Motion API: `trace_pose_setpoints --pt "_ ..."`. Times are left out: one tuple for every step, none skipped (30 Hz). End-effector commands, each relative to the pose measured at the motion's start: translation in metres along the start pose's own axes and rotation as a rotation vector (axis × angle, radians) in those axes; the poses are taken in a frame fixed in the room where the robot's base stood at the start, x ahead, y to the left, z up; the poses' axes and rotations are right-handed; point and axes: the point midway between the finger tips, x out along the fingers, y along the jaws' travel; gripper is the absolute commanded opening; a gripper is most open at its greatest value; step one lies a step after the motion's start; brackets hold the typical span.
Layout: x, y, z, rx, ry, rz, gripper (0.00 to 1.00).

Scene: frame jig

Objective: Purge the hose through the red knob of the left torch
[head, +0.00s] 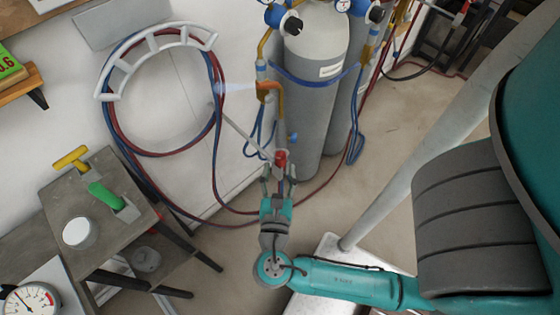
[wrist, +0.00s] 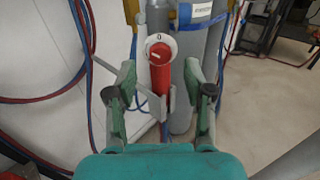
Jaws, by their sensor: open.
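The left torch (head: 270,88) hangs upright in front of the grey cylinders, with an orange bent head. A pale bluish-white plume (head: 235,87) comes from its tip, pointing left. Its red knob (head: 281,157) is low on the torch. In the wrist view the red knob (wrist: 160,72) points toward me, with a pale round dial plate behind its upper end. My gripper (head: 279,172) is just below the knob. In the wrist view the fingers of my gripper (wrist: 160,80) are open, one on each side of the knob, with gaps showing.
Grey gas cylinders (head: 318,100) with a blue strap stand behind. A white hose rack (head: 150,45) with red and blue hoses is on the wall. A grey table (head: 85,215) with yellow and green handled items stands at left.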

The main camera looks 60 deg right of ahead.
Motion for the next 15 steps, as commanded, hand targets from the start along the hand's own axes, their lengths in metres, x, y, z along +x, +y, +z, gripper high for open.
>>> trace_pose_setpoints --pt "0.005 -0.001 0.0 0.0 0.0 -0.004 0.52" --pt "0.007 -0.001 0.0 0.0 0.0 -0.005 0.52" --pt "0.01 -0.001 0.0 0.0 -0.001 -0.004 0.52" --pt "0.013 -0.001 0.0 0.0 -0.001 -0.005 0.52" --pt "0.015 0.0 0.0 0.0 -0.001 -0.003 0.52" --pt "0.018 -0.001 0.0 0.0 -0.001 -0.004 0.52" --pt "0.019 -0.001 0.0 0.0 0.0 -0.004 0.52" --pt "0.021 0.0 0.0 0.0 0.0 -0.002 0.52" --pt "0.024 -0.001 0.0 0.0 0.0 -0.003 0.52" --pt "0.025 -0.001 0.0 0.0 0.0 -0.003 0.52" --pt "0.026 0.0 0.0 0.0 0.0 -0.002 0.52" --pt "0.028 0.0 0.0 0.0 0.0 -0.001 0.52" --pt "0.029 -0.001 0.0 0.0 0.0 -0.002 0.52" --pt "0.029 -0.001 0.0 0.0 0.0 -0.002 0.52" --pt "0.03 -0.001 0.0 0.0 0.0 -0.001 0.52"
